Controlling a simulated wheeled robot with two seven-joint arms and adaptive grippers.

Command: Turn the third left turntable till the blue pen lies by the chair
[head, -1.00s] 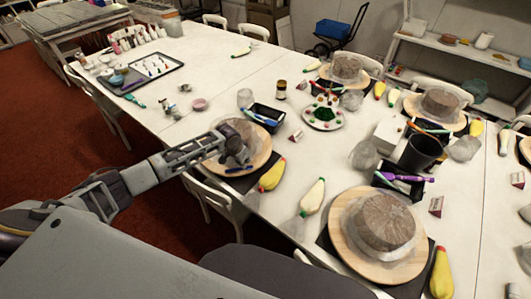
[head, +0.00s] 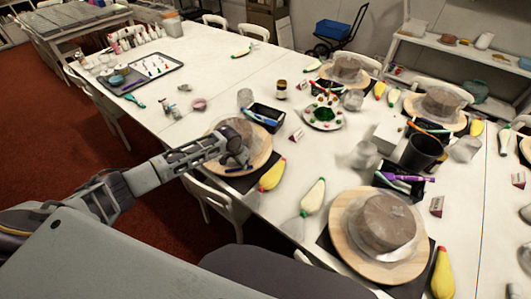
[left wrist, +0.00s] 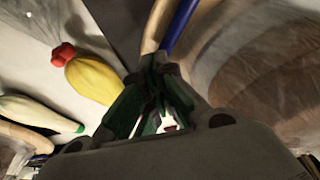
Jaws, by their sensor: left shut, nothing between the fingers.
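A round wooden turntable (head: 262,150) with a brown cake in a clear wrap stands at the table's left edge. My left gripper (head: 238,160) is over its near side, shut and empty, and partly covers the cake. The blue pen (head: 237,169) lies on the turntable's near rim, just by the fingertips. In the left wrist view, the blue pen (left wrist: 181,24) lies along the pale wooden rim (left wrist: 157,28), just beyond the shut left gripper (left wrist: 158,66); I cannot tell whether they touch. A white chair (head: 218,205) stands at the table edge near this turntable. My right gripper is not in view.
A yellow piping bag (head: 272,175) lies close to the right of the turntable, and a white one (head: 313,197) beyond it. A black tray (head: 266,116) stands behind. Another turntable (head: 350,245) is at the front right. Red floor is open at left.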

